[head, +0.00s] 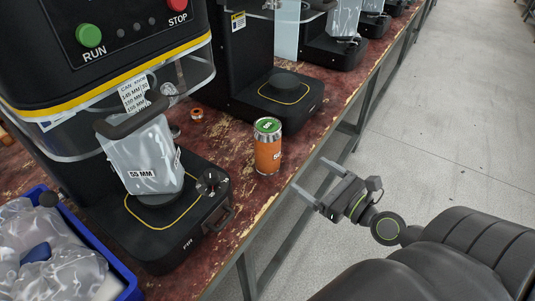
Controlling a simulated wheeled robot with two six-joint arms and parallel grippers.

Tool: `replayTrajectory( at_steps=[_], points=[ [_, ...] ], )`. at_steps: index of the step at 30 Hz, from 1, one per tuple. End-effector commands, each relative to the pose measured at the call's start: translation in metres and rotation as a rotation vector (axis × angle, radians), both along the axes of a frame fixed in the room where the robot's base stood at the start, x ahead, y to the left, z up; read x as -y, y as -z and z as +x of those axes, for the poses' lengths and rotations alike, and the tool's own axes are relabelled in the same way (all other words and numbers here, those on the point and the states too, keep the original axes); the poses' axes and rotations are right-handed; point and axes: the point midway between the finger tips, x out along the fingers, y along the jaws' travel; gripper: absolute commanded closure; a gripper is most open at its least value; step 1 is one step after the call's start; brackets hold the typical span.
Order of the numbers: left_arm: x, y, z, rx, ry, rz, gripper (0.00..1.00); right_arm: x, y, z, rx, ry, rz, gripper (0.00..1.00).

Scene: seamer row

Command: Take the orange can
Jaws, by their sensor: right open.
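The orange can (268,152) stands upright near the right edge of the worn red-brown bench (232,147). It has a green top with a silver rim and a small white label low on its side. My right gripper (312,182) is to the right of the can and apart from it, past the bench edge in the picture. Its two fingers are spread and point left toward the can, with nothing between them. My left gripper is not in view.
A blue crate (100,250) with plastic bags is at the lower left. Grey floor (450,120) is clear at right.

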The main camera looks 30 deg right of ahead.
Motion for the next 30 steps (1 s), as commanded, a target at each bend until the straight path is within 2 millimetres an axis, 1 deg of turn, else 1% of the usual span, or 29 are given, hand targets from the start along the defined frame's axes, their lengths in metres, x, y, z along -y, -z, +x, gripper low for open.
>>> replayTrajectory(
  at_steps=[2,5,13,21,24,30],
  points=[
    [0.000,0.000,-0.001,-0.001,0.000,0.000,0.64,-0.004,-0.006,0.001,0.004,-0.010,0.044,0.12],
    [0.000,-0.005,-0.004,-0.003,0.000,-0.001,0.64,-0.006,-0.011,0.008,0.005,-0.010,0.060,0.12],
    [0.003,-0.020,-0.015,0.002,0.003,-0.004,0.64,-0.015,-0.013,0.049,0.007,-0.010,0.059,0.12],
    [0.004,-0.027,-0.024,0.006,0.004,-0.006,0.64,-0.024,-0.010,0.095,0.004,-0.011,0.056,0.12],
    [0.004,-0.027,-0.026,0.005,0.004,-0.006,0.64,-0.026,-0.009,0.108,0.004,-0.011,0.055,0.12],
    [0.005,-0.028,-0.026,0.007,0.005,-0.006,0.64,-0.028,-0.007,0.120,0.003,-0.012,0.053,0.12]
  ],
)
